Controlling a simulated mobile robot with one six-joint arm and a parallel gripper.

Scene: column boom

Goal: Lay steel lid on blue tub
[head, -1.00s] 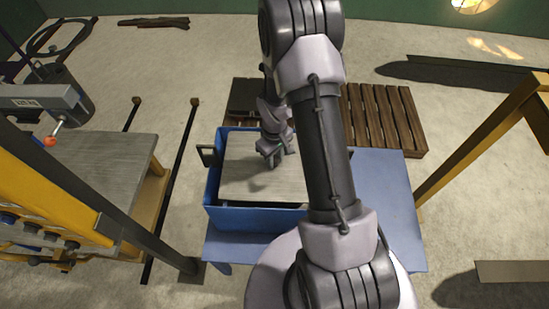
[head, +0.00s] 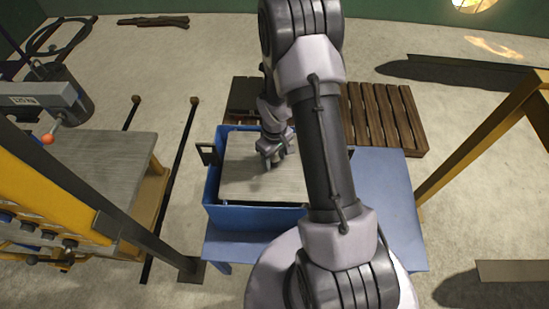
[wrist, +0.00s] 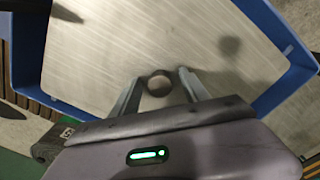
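The blue tub (head: 255,217) stands on a blue table in the head view, and its rim shows in the wrist view (wrist: 272,28). The flat grey steel lid (head: 238,181) covers most of its opening, with a narrow dark gap along the front wall. In the wrist view the lid (wrist: 110,50) carries a round knob (wrist: 158,84). My gripper (head: 269,162) is over the lid's middle. In the wrist view its fingers (wrist: 160,79) stand on either side of the knob, with small gaps showing. My arm hides the tub's right end in the head view.
The blue table (head: 385,190) has free room right of the tub. A wooden pallet (head: 385,115) lies behind it. A workbench (head: 95,170), yellow frame and dark post (head: 175,255) stand at left. Another yellow post (head: 480,135) stands at right.

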